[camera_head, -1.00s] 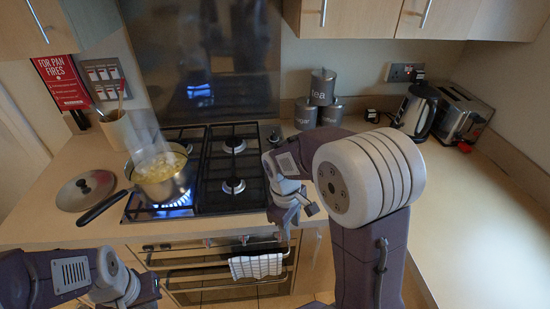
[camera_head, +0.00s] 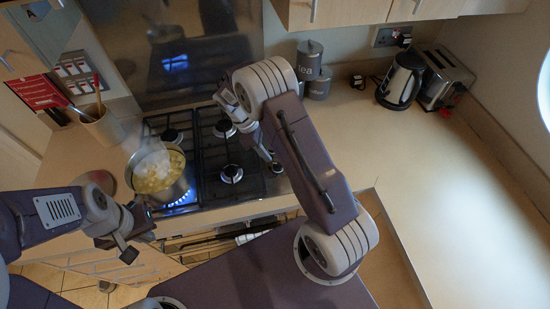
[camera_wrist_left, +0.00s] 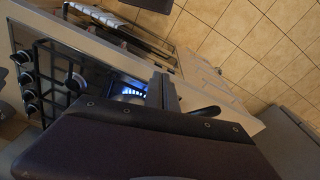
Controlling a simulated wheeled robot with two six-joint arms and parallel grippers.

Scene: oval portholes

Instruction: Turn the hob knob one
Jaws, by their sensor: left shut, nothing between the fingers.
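The hob (camera_head: 205,190) has a black top with burners and grates, and a blue flame (camera_head: 185,200) burns under the pan. In the left wrist view, several round knobs (camera_wrist_left: 28,94) line the hob's edge at the left. In the head view the hob's right edge, where knobs seem to lie, is partly behind my right arm. My left gripper (camera_head: 128,254) is shut and empty, in front of the counter at lower left, apart from the knobs. My right gripper (camera_head: 232,100) is above the hob's right part; its fingers are too unclear to judge.
A steaming pan (camera_head: 158,172) stands on the front left burner, its handle mostly hidden by my left arm. A utensil pot (camera_head: 103,128) stands left of the hob. The right counter (camera_head: 450,190) is clear.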

